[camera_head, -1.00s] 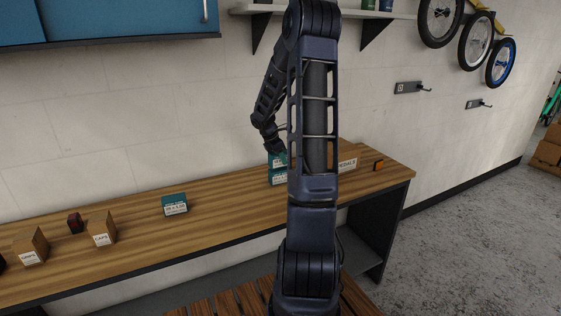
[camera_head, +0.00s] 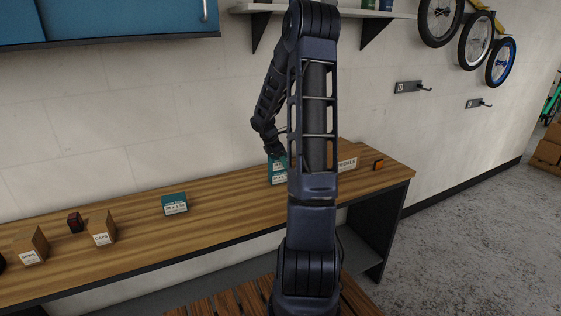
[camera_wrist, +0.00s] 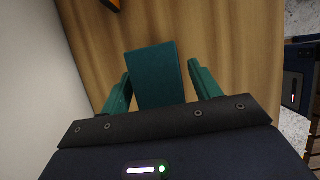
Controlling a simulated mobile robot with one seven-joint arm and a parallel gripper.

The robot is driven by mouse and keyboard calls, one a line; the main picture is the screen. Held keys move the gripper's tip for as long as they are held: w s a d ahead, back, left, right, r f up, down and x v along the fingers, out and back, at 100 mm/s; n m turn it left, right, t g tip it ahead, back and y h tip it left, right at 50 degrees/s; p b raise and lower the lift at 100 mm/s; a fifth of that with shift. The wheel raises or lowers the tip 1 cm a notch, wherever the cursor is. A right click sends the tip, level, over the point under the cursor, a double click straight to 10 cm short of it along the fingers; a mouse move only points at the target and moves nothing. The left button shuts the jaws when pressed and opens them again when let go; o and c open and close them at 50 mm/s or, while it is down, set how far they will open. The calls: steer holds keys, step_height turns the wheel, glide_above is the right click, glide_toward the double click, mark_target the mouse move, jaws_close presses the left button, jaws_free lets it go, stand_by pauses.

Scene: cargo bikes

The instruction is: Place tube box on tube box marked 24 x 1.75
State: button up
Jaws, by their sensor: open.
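A teal tube box (camera_wrist: 158,75) lies between the two green fingers of my gripper (camera_wrist: 160,70) in the wrist view. The fingers are open, with a narrow gap visible at the right side of the box. In the head view, teal boxes with white labels (camera_head: 275,172) appear stacked at the back of the bench, directly under my gripper and partly hidden by my arm. I cannot read their labels. Another teal tube box (camera_head: 175,204) with a white label stands alone on the bench, further left.
The wooden bench (camera_head: 235,205) also holds two brown caps boxes (camera_head: 102,229) (camera_head: 31,246), a dark red item (camera_head: 75,222), a pedals box (camera_head: 347,163) and an orange-black item (camera_head: 378,164). The wall is close behind. Bench space between the teal boxes is clear.

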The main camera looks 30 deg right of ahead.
steer(key=v, duration=1.1)
steer(key=shift+a+r, duration=0.15)
steer(key=shift+r, duration=0.05)
steer(key=shift+s+a+r, duration=0.15)
steer(key=shift+a+r, duration=0.1)
steer(key=shift+r, duration=0.2)
steer(key=s+a+r+m+t+y, duration=0.1)
steer(key=s+a+r+m, duration=0.2)
steer(key=s, duration=0.8)
steer(key=s+a+r+m+t+y, duration=0.2)
steer(key=s+a+r+m, duration=0.1)
steer(key=s+a+m, duration=0.4)
steer(key=s+a+r+m+t+y, duration=0.1)
steer(key=s+a+r+m, duration=0.2)
steer(key=s, duration=1.1)
steer(key=a+m, duration=0.3)
steer(key=m, duration=0.2)
steer(key=shift+s+r+t, duration=0.3)
steer(key=shift+s, duration=0.1)
